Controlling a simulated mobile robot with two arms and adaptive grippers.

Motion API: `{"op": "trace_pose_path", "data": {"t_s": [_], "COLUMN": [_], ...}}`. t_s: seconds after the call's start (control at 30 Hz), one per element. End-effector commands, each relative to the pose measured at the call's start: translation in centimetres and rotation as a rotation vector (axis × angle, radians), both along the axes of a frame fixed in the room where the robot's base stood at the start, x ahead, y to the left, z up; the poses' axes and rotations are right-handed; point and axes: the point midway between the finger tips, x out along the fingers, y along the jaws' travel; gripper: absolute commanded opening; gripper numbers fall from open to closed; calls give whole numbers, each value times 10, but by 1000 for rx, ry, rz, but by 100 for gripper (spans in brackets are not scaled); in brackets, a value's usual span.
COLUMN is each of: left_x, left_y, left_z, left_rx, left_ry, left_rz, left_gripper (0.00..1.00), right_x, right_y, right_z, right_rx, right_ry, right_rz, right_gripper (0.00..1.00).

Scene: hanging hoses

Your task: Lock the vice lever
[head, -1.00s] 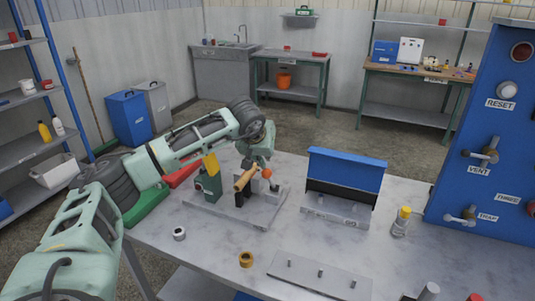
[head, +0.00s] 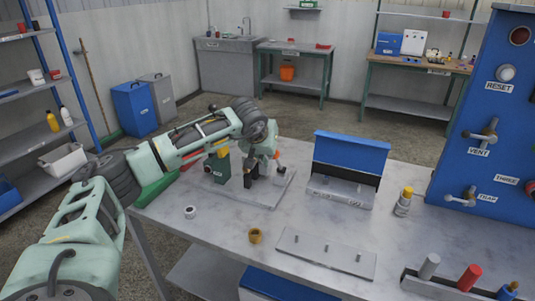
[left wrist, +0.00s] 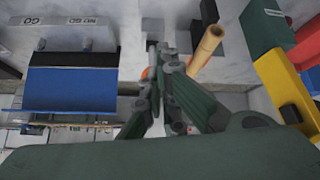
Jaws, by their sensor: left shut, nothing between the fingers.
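The vice is a green block (head: 218,167) on a grey base plate (head: 255,200), with dark jaws beside it. The left wrist view shows its green block (left wrist: 262,30) and a tan wooden cylinder (left wrist: 208,48) at the jaws. A small orange knob (head: 281,169), apparently the lever's end, shows just right of my left gripper (head: 262,172). In the left wrist view an orange patch (left wrist: 147,73) is partly hidden behind the fingers. My left gripper is shut and empty, low over the plate at the vice. I cannot tell whether it touches the lever. My right gripper is out of view.
A blue-backed GO/NO GO stand (head: 350,158) is right of the vice. A pegged plate (head: 327,255), a white ring (head: 190,212), a brass ring (head: 255,236) and a yellow-capped bottle (head: 404,201) are on the table. A blue panel (head: 490,130) stands at right.

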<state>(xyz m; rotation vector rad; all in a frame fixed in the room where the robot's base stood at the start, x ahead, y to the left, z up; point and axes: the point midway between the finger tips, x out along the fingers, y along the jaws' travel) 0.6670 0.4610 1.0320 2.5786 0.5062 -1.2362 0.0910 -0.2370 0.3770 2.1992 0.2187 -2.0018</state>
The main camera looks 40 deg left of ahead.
Motion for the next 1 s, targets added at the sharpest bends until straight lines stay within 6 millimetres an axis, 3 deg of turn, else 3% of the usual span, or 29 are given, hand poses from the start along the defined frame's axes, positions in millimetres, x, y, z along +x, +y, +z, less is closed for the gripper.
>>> {"op": "trace_pose_path", "data": {"t_s": [1.0], "left_x": [0], "left_y": [0], "left_z": [1], "left_rx": [0], "left_ry": [0], "left_rz": [0], "left_gripper": [0], "right_x": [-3], "right_y": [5], "right_z": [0], "right_rx": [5], "right_ry": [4], "right_rz": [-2], "right_gripper": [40]}}
